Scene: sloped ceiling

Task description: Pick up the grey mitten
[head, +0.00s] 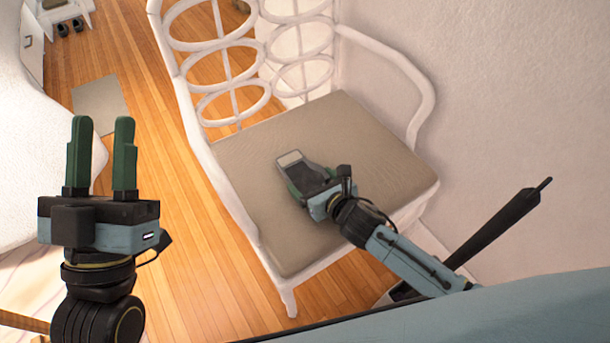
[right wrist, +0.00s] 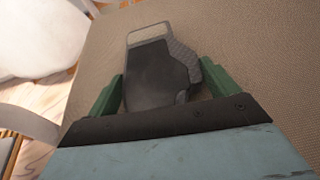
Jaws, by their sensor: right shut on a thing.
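The grey mitten (head: 310,177) is at the seat cushion of the white bench, dark grey with a lighter cuff end pointing away from my right gripper. In the right wrist view the mitten (right wrist: 158,72) lies between the two green fingers, its pale-edged cuff at the top. My right gripper (head: 305,187) is shut on the mitten, low over the cushion; whether the mitten touches the cushion is not clear. My left gripper (head: 101,155) is open and empty, fingers pointing up, over the floor at the left.
The white bench has a beige cushion (head: 350,130), a looped back (head: 225,55) and a curved armrest (head: 415,75) near the wall. A dark pole-like object (head: 500,225) leans at the right. A white bed-like surface (head: 40,150) stands at the left. Wooden floor (head: 165,150) is clear between.

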